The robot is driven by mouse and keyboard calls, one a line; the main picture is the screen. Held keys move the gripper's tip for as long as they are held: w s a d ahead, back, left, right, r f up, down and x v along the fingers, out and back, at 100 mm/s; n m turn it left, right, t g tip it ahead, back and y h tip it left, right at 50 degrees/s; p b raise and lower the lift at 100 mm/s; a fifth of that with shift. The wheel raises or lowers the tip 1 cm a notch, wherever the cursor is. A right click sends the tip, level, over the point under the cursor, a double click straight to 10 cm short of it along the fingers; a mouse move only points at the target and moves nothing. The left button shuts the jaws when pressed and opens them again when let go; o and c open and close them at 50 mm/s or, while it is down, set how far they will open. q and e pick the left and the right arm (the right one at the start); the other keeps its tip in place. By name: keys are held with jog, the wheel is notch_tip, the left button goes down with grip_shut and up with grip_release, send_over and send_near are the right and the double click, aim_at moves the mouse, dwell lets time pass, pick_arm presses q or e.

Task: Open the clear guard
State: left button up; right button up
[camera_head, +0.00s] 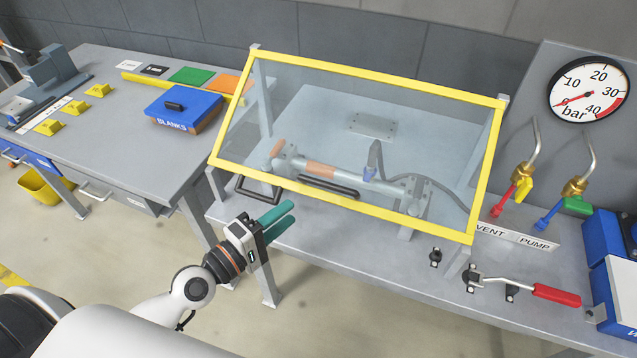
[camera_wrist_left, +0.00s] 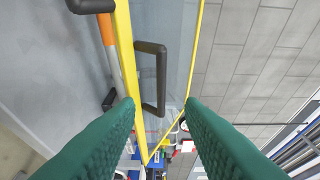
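In the left wrist view, the yellow frame (camera_wrist_left: 125,45) runs beside the handle (camera_wrist_left: 161,80). My left gripper (camera_head: 291,213), with teal fingers, is in front of the guard's lower edge, below and left of the handle. Its fingers are apart and empty in the left wrist view (camera_wrist_left: 160,105), and the handle is beyond the fingertips. My right gripper is not in view.
A second black handle (camera_head: 258,190) is at the guard's lower left. A red-handled lever (camera_head: 555,294) lies at the bench's front right. Vent and pump valves (camera_head: 575,187) and a gauge (camera_head: 588,90) stand right. A side table (camera_head: 125,140) with a blue box is left.

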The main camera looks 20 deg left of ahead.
aim_at(325, 182)
pick_arm(q)
jog(key=p+x, duration=0.2)
jog(key=x, duration=0.3)
jog(key=p+x, duration=0.2)
jog(key=x, duration=0.4)
jog(key=shift+w+d+r, duration=0.15)
jog(key=shift+w+r, duration=0.05)
jog(key=shift+r, duration=0.05)
jog(key=shift+w+d+f, duration=0.1)
jog(key=shift+w, duration=0.2)
jog(key=shift+c, duration=0.3)
grip_shut()
